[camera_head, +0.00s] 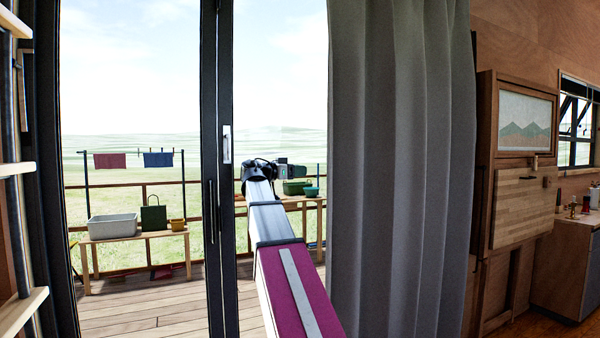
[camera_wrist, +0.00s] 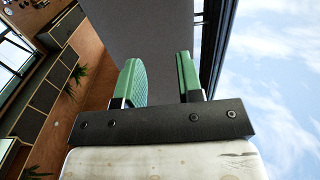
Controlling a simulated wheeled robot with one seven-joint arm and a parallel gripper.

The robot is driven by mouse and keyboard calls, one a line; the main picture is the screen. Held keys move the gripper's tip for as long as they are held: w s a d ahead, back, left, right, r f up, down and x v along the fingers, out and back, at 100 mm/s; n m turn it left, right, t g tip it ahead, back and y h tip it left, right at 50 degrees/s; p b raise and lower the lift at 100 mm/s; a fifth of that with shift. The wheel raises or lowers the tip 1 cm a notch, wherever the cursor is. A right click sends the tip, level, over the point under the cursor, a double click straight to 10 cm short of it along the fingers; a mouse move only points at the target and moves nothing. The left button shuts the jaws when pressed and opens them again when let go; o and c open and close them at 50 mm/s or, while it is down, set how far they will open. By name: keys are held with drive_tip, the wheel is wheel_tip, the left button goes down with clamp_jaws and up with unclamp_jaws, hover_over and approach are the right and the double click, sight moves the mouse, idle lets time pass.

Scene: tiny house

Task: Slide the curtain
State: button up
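The grey curtain (camera_head: 400,170) hangs in folds at the right side of the glass door. Its left edge is just right of my gripper (camera_head: 298,171) in the head view. My arm reaches forward and the gripper points right, toward that edge, with a small gap in the picture. In the wrist view my gripper (camera_wrist: 158,75) has two green fingers that stand apart. The curtain (camera_wrist: 150,35) fills the view between and beyond them. I cannot tell whether any cloth lies between the fingers.
The dark door frame (camera_head: 218,200) stands left of my arm. Outside is a deck with a bench (camera_head: 135,238) holding a tub (camera_head: 113,226). To the right are a wooden wall cabinet (camera_head: 515,165) and a counter (camera_head: 570,225).

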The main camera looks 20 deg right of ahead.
sight(325, 169)
idle(0.3)
drive_tip(key=d, duration=1.1)
drive_tip(key=shift+w, duration=0.2)
clamp_jaws()
